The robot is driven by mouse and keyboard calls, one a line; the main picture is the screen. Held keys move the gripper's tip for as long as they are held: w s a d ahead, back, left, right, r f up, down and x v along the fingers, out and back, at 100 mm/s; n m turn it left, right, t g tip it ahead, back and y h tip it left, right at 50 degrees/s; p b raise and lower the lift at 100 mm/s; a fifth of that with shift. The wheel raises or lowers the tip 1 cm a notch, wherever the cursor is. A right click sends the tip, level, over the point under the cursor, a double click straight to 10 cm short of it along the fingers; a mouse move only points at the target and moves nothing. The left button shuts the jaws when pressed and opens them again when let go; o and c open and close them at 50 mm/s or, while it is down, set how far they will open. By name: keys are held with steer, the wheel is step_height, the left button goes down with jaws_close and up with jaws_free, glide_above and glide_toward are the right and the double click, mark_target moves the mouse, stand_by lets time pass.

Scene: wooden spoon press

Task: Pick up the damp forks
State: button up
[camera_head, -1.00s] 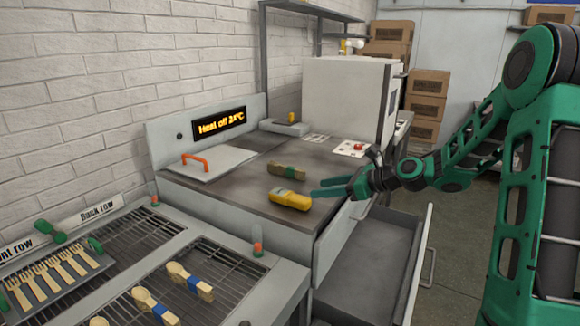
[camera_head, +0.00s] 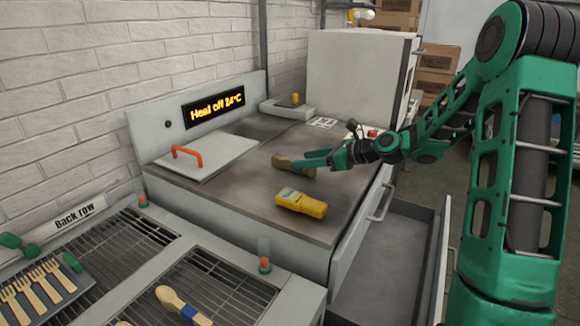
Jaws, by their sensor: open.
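A brownish-green wooden bundle (camera_head: 288,163) lies on the dark worktop; it may be the damp forks, but I cannot make out its tines. My gripper (camera_head: 312,160) is open, with its green fingers reaching in from the right at the bundle's right end. The fingers overlap the bundle in view, and I cannot tell whether they touch it. Pale wooden forks (camera_head: 40,284) also lie side by side on a dark tray with green handles at the lower left, well away from my gripper.
A yellow handheld device (camera_head: 301,204) lies in front of the bundle. A white lid with an orange handle (camera_head: 187,153) is to the left. An open drawer (camera_head: 385,255) juts out below the worktop. A blue-banded spoon (camera_head: 178,302) lies on the rack. The display reads "Heat off 24°C".

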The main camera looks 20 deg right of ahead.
mark_target(291, 159)
steer(key=shift+x, duration=3.45)
steer(key=shift+w+d+r, duration=0.1)
steer(key=shift+r, duration=0.05)
steer(key=c, duration=1.2)
